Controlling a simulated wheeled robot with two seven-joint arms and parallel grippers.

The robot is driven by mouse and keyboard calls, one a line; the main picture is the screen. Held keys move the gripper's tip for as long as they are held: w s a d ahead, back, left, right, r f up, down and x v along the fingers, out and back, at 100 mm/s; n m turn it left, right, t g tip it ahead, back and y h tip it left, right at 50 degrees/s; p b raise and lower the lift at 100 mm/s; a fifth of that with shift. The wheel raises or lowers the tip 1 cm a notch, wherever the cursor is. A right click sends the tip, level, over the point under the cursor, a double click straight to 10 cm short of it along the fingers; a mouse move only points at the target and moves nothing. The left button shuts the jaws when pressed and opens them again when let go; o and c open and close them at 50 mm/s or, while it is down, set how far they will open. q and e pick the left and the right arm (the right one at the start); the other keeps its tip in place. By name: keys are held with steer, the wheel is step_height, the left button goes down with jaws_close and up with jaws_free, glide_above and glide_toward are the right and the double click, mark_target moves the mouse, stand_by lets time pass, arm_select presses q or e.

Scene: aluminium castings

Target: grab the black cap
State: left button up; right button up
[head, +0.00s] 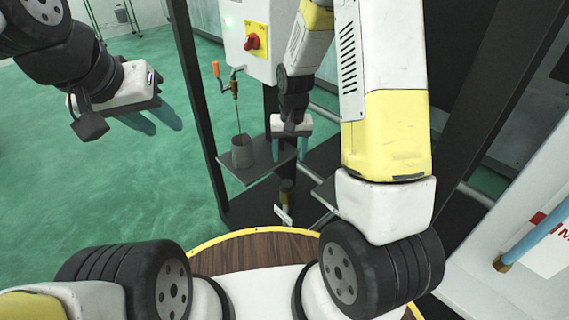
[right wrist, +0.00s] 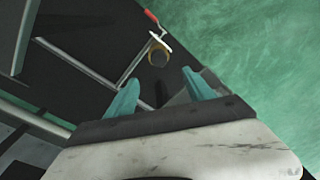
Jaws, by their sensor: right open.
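A short round piece with a dark top and a tan-brown side, which looks like the black cap on its fitting, shows in the right wrist view (right wrist: 157,56) and in the head view (head: 287,188). My right gripper (head: 290,146) is above it, open and empty. In the right wrist view its two teal fingers (right wrist: 161,80) are spread, with the cap ahead of the gap between them, apart from both.
A grey cup (head: 241,155) stands on a small dark shelf (head: 256,172) left of my right gripper, with an orange-handled rod (head: 235,92) by it. Dark frame posts (head: 196,100) stand close around. A red-handled piece (right wrist: 152,18) lies beyond the cap. The green floor at left is open.

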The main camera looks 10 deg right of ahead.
mark_target(288, 183)
steer(key=shift+g, duration=0.3)
steer(key=f, duration=1.3)
steer(key=shift+w+a+f, duration=0.15)
steer(key=shift+w+f, duration=0.05)
steer(key=shift+w, duration=0.2)
steer(key=shift+c, duration=0.2)
jaws_close()
